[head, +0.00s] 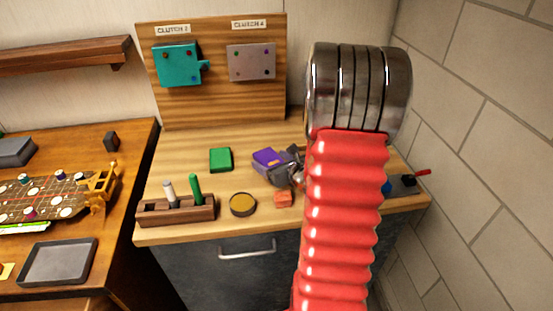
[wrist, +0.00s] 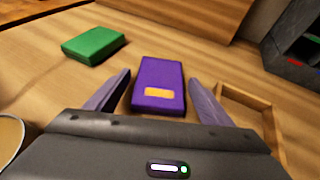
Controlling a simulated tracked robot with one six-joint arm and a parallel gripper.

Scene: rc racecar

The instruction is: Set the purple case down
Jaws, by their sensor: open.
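The purple case (wrist: 158,75) lies flat on the wooden bench top, with an orange patch on its near end. In the wrist view it sits between the two fingers of my gripper (wrist: 159,92), which are open with a gap on each side of it. In the head view the purple case (head: 267,160) shows just left of my gripper (head: 281,166), which partly covers it. My red arm hides the bench to the right of the case.
A green case (head: 220,159) lies left of the purple one. A round tin (head: 242,204), an orange block (head: 283,199) and a wooden tool holder (head: 176,211) stand nearer the front edge. A wooden panel (head: 215,108) with clutch plates rises behind.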

